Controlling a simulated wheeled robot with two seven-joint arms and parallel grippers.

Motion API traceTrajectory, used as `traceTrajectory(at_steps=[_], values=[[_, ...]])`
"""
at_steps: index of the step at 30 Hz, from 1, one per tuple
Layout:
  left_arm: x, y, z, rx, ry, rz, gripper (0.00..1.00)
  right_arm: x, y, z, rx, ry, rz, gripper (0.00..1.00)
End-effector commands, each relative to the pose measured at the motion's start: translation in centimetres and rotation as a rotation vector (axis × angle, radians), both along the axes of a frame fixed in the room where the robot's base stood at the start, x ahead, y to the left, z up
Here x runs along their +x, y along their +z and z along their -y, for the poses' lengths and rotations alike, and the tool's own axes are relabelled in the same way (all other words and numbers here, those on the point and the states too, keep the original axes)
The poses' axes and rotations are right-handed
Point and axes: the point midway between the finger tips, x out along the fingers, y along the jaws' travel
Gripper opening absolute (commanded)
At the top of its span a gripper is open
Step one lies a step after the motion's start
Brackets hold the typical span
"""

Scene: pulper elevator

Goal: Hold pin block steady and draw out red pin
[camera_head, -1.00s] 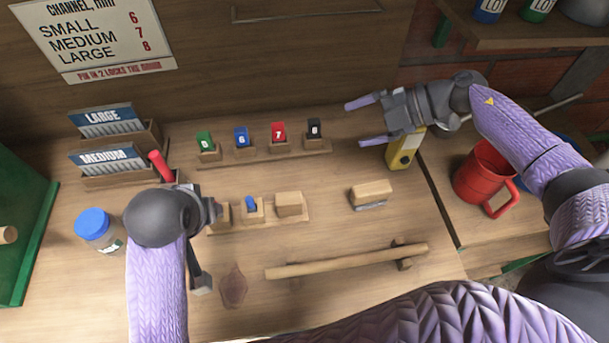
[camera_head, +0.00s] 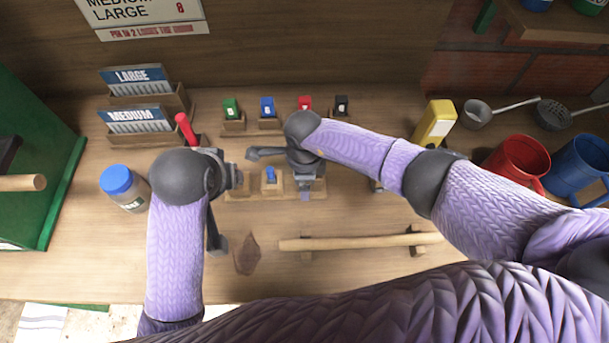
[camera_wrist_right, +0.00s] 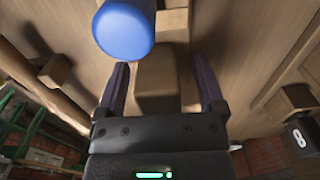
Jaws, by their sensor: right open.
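The pin block (camera_head: 320,192) is a low wooden strip with wooden blocks on the table. A blue pin (camera_head: 270,174) stands in its middle block; it looms large in the right wrist view (camera_wrist_right: 123,28). My left gripper (camera_head: 238,179) is at the strip's left block, which it partly hides; its jaws cannot be made out. My right gripper (camera_wrist_right: 161,82) is open, its fingers on either side of a wooden block (camera_wrist_right: 157,88). No red pin shows in the strip. A red rod (camera_head: 186,129) stands beside the racks; I cannot tell whether it is the pin.
A row of numbered blocks (camera_head: 267,107) stands behind. A blue-lidded jar (camera_head: 117,180) is at left. A wooden bar (camera_head: 360,242) lies in front. A yellow box (camera_head: 434,124), a red mug (camera_head: 517,162) and a blue mug (camera_head: 580,168) are at right.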

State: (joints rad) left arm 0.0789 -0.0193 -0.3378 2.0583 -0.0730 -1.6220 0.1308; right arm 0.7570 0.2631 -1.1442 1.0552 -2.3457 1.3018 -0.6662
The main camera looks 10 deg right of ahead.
Motion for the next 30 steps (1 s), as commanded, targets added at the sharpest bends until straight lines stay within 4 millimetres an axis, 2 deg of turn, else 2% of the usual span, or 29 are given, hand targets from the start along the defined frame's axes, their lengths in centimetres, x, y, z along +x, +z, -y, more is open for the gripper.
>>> traceTrajectory(at_steps=[8, 18, 21, 29, 30], values=[[0.0, 0.01, 0.0, 0.0, 0.0, 0.0, 0.59, -0.02, -0.41, 0.05, 0.0, -0.001, 0.0, 0.88], [0.0, 0.01, 0.0, 0.0, 0.0, 0.0, 0.59, -0.02, -0.39, 0.05, 0.0, -0.002, 0.0, 0.18], [0.0, 0.01, 0.0, 0.0, 0.0, 0.0, 0.59, -0.02, -0.38, 0.06, 0.0, -0.002, 0.0, 0.0], [0.0, 0.01, 0.0, 0.0, 0.0, 0.0, 0.59, -0.01, -0.37, 0.06, 0.0, -0.003, 0.0, 0.0], [0.0, 0.01, 0.0, 0.0, 0.0, 0.0, 0.63, -0.01, -0.37, 0.06, 0.0, -0.003, 0.0, 0.0]])
